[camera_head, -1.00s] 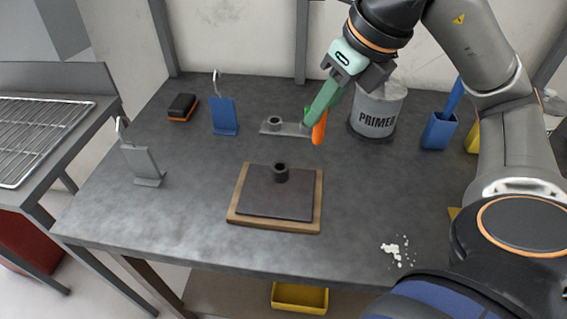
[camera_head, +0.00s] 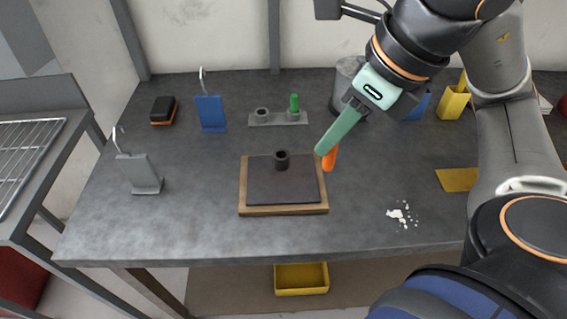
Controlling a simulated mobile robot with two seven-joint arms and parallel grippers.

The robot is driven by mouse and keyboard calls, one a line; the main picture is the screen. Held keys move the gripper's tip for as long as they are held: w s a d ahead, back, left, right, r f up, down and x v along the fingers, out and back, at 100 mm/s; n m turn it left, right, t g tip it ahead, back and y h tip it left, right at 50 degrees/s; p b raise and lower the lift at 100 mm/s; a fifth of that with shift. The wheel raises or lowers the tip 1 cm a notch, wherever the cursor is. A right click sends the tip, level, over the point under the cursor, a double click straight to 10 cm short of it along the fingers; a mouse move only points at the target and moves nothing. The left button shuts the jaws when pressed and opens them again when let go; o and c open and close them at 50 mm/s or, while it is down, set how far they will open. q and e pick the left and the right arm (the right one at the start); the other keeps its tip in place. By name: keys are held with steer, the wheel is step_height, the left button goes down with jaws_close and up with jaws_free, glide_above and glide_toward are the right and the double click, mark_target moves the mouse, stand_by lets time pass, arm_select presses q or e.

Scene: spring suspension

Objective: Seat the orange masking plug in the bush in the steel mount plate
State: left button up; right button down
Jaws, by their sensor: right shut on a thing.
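My right gripper (camera_head: 323,151) is shut on the orange masking plug (camera_head: 330,159), which hangs below its green fingers. It holds the plug above the table, just right of the steel mount plate. The dark steel mount plate (camera_head: 262,190) lies on a wooden board (camera_head: 243,194). The bush (camera_head: 282,160) stands upright near the plate's far edge, a short way left of the plug. The plug is apart from the bush. The plug's far side is hidden by the fingers. My left gripper is not in view.
Behind stands a grey holder (camera_head: 277,119) with a green plug (camera_head: 294,104) and an empty-looking ring (camera_head: 262,113). The primer can (camera_head: 345,85) is partly hidden by my arm. A blue stand (camera_head: 211,112) and grey hook stand (camera_head: 140,174) are left. White crumbs (camera_head: 402,213) lie at right.

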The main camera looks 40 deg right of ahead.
steer(key=shift+w+f+p, duration=0.1)
steer(key=shift+w+p, duration=0.15)
steer(key=shift+p, duration=0.05)
steer(key=w+p, duration=0.3)
steer(key=p, duration=0.3)
glide_above(276, 152)
steer(key=s, duration=0.2)
step_height(276, 152, down, 9)
steer(key=f, duration=0.3)
steer(key=shift+w+d+f, duration=0.3)
steer(key=shift+w+f, duration=0.05)
steer(key=shift+f, duration=0.1)
steer(key=shift+f, duration=0.1)
